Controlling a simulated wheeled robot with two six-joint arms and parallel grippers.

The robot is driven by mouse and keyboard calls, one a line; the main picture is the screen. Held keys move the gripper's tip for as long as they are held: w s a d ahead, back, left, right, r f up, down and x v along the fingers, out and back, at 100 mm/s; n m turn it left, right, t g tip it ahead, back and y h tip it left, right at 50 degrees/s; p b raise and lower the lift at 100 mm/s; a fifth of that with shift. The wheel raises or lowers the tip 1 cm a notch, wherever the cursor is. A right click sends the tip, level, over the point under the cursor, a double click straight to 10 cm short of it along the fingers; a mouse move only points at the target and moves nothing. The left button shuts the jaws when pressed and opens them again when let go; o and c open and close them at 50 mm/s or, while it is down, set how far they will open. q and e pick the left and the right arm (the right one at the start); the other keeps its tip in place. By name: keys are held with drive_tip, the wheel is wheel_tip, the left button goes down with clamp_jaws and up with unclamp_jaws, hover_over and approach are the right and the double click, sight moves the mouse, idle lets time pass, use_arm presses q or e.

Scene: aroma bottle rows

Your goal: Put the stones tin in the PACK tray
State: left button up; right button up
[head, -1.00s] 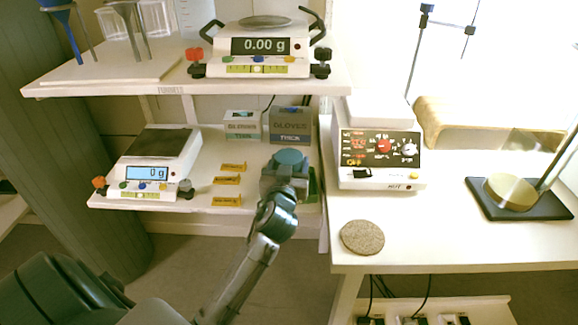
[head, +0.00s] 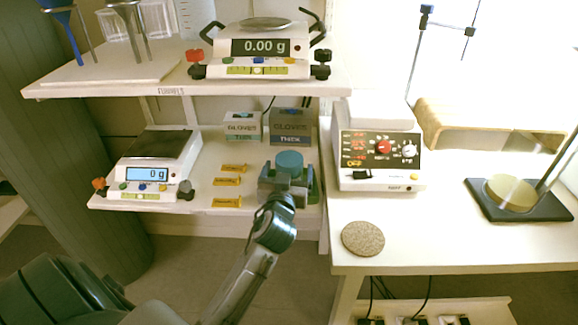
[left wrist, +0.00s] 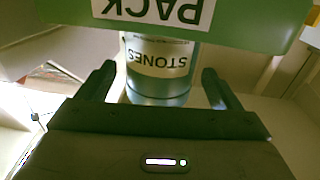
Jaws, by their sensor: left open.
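The stones tin (head: 289,160) is a round tin with a teal lid on the lower shelf. In the left wrist view the tin (left wrist: 160,75) shows its STONES label upside down. The green PACK tray (left wrist: 235,30) crosses the top of that view, and its wall with the PACK sign hides the tin's base. The tin appears to stand upright behind that wall, inside the tray. In the head view my arm mostly hides the tray. My left gripper (head: 288,175) is open, with one finger on each side of the tin and gaps showing. My right gripper is out of view.
Two glove boxes (head: 290,127) stand behind the tin. Yellow tags (head: 228,181) lie to its left, and a scale (head: 150,170) is farther left. A hotplate (head: 380,150) stands on the bench to the right. The upper shelf (head: 120,85) overhangs the back.

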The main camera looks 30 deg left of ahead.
use_arm(q)
drive_tip(key=v, duration=1)
drive_tip(key=s+d+f+m+g+h, duration=0.2)
drive_tip(key=s+d+f+g+h, duration=0.1)
drive_tip(key=s+f, duration=0.6)
drive_tip(key=s+d+f+m+g+h, duration=0.3)
drive_tip(key=s+d+f+g+h, duration=0.1)
drive_tip(key=s+f, duration=0.4)
wheel_tip(320, 180, down, 3)
drive_tip(key=shift+s+d+r+m+g+h, duration=0.25)
drive_tip(key=shift+s+d+h, duration=0.2)
drive_tip(key=shift+h, duration=0.75)
